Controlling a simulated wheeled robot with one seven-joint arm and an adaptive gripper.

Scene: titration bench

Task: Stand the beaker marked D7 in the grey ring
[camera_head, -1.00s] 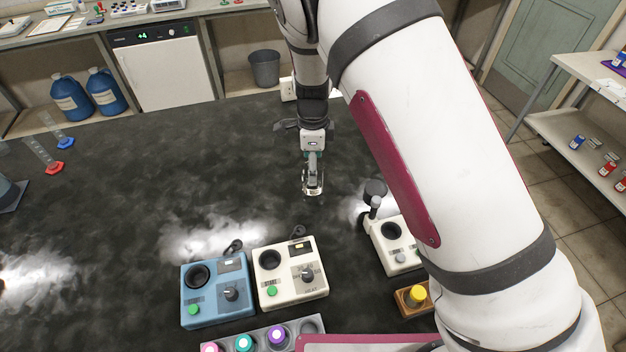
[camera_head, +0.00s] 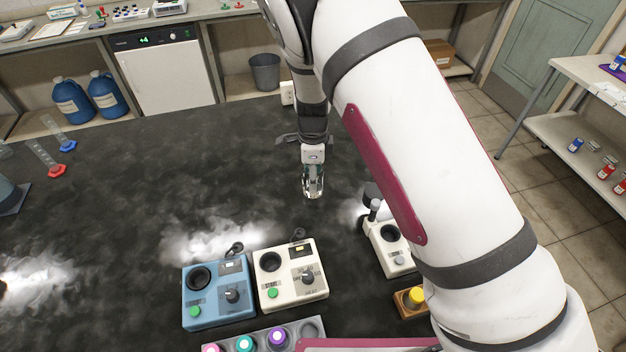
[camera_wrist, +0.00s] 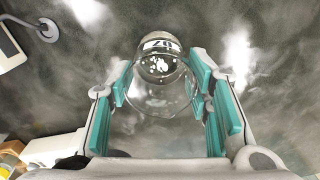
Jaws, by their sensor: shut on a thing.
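My gripper (camera_head: 313,190) is shut on a clear glass beaker and holds it above the dark bench, behind the cream and blue devices. In the wrist view the beaker (camera_wrist: 162,90) sits between the teal finger pads. A label on it, upside down in this view, looks like D7. Small white marks show below the label. I cannot make out a grey ring in either view; my arm covers much of the right of the head view.
A blue device (camera_head: 216,290) and a cream device (camera_head: 290,275) stand at the front. Another cream device (camera_head: 388,247) stands to the right, partly behind my arm. A rack with coloured caps (camera_head: 262,340) lies nearest. The bench middle is clear.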

